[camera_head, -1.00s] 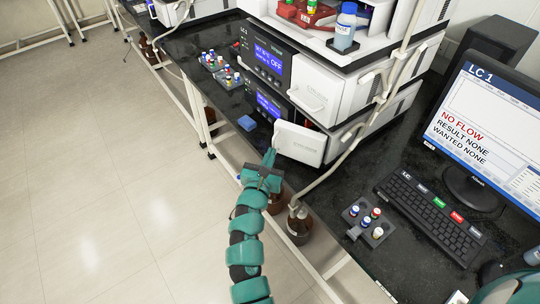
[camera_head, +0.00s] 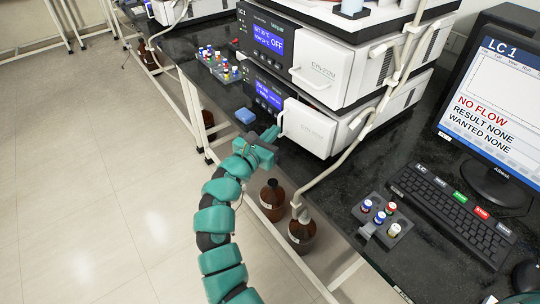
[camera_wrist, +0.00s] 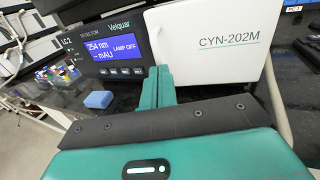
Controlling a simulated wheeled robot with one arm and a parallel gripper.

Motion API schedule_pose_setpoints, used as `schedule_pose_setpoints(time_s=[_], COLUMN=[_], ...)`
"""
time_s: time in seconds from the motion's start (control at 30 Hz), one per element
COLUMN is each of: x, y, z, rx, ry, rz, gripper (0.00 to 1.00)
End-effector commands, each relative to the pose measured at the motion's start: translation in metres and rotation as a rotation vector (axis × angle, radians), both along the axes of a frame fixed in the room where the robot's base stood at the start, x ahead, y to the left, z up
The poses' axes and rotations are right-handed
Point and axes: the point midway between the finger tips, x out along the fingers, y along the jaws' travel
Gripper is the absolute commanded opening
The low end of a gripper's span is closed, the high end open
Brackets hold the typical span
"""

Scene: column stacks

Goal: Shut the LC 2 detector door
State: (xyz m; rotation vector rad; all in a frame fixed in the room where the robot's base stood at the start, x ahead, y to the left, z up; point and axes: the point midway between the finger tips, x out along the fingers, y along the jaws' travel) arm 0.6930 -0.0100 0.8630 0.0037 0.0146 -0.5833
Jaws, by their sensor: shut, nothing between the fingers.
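The detector door (camera_head: 310,130) is a white panel with a pale handle on the lower unit of the stack. It also shows in the wrist view (camera_wrist: 215,45), marked CYN-202M. It looks flush or nearly flush with the dark display panel (camera_wrist: 108,45) beside it. My fingers hide the lower part of that seam. The panel carries a small label that looks like LC 2 and reads LAMP OFF. My gripper (camera_head: 272,133) is shut and empty, in front of the door's left edge. In the wrist view its teal fingers (camera_wrist: 158,74) overlap the door; I cannot tell if they touch it.
A blue block (camera_head: 245,116) lies on the black bench left of my gripper. A vial rack (camera_head: 218,65) stands farther back. Brown bottles (camera_head: 272,195) stand below the bench edge. A tube runs down the stack's right side. The floor at left is clear.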

Motion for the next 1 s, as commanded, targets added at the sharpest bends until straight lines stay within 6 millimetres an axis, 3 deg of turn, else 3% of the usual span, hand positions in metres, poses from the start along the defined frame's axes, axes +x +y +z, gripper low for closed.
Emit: schedule_pose_setpoints(time_s=[0.5, 1.0], x=[0.024, 0.025], y=[-0.009, -0.013], z=[-0.003, 0.002], rx=[-0.001, 0.0], ry=[-0.002, -0.004], rz=[-0.169, -0.197], gripper=[0.0, 0.0])
